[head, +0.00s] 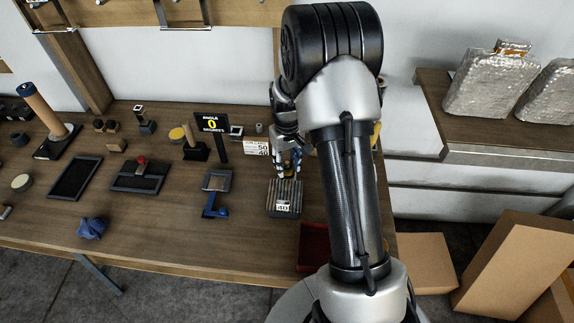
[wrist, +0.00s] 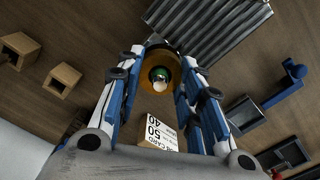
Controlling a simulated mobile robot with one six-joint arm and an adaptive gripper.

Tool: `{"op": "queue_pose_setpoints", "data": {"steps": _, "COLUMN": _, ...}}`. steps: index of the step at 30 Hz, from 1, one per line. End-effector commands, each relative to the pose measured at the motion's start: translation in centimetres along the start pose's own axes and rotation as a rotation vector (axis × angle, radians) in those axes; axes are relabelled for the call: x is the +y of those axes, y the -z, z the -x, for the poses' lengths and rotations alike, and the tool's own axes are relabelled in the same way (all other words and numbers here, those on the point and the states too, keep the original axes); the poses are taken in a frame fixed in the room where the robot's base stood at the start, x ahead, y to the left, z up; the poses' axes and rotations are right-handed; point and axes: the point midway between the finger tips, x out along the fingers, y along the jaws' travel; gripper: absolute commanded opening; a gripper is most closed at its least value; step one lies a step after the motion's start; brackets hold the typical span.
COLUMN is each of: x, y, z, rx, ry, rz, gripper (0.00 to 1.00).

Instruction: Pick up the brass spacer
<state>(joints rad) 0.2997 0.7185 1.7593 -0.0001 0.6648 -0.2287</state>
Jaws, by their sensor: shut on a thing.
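The brass spacer (wrist: 176,66) is a round, hollow brass-coloured piece between my fingertips in the wrist view. A small green and whitish spot shows inside its opening. My gripper (wrist: 160,75) has its blue-and-grey fingers closed against the spacer's sides. In the head view my gripper (head: 289,160) points down just behind the ribbed grey block.
The ribbed grey block (head: 284,192) with a "40" label lies close by, also in the wrist view (wrist: 210,25). A white numbered card (head: 256,147) stands behind it. A blue bracket (head: 213,207) and black sign (head: 212,124) are to the left. A red tray (head: 313,245) sits in front.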

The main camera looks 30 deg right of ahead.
Motion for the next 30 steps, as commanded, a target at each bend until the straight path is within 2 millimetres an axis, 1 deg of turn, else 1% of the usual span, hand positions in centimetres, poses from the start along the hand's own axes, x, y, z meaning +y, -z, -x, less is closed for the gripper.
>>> {"op": "queue_pose_setpoints", "data": {"steps": 1, "x": 0.0, "y": 0.1, "z": 1.0, "rx": 0.003, "ry": -0.001, "rz": 0.0, "gripper": 0.1}}
{"op": "queue_pose_setpoints", "data": {"steps": 5, "x": 0.0, "y": 0.1, "z": 3.4, "rx": 0.004, "ry": -0.001, "rz": 0.0, "gripper": 0.1}}
{"op": "queue_pose_setpoints", "data": {"steps": 8, "x": 0.0, "y": 0.1, "z": 5.7, "rx": 0.005, "ry": -0.001, "rz": 0.0, "gripper": 0.1}}
{"op": "queue_pose_setpoints", "data": {"steps": 15, "x": 0.0, "y": 0.1, "z": 11.7, "rx": 0.006, "ry": -0.001, "rz": 0.0, "gripper": 0.1}}
{"op": "queue_pose_setpoints", "data": {"steps": 18, "x": 0.0, "y": 0.1, "z": 14.0, "rx": 0.005, "ry": -0.001, "rz": 0.0, "gripper": 0.1}}
{"op": "queue_pose_setpoints", "data": {"steps": 21, "x": 0.0, "y": 0.1, "z": 15.8, "rx": 0.005, "ry": -0.001, "rz": 0.0, "gripper": 0.1}}
{"op": "queue_pose_setpoints", "data": {"steps": 24, "x": 0.0, "y": 0.1, "z": 17.1, "rx": 0.004, "ry": -0.001, "rz": 0.0, "gripper": 0.1}}
{"op": "queue_pose_setpoints", "data": {"steps": 30, "x": 0.0, "y": 0.0, "z": 18.5, "rx": 0.002, "ry": 0.0, "rz": 0.0, "gripper": 0.1}}
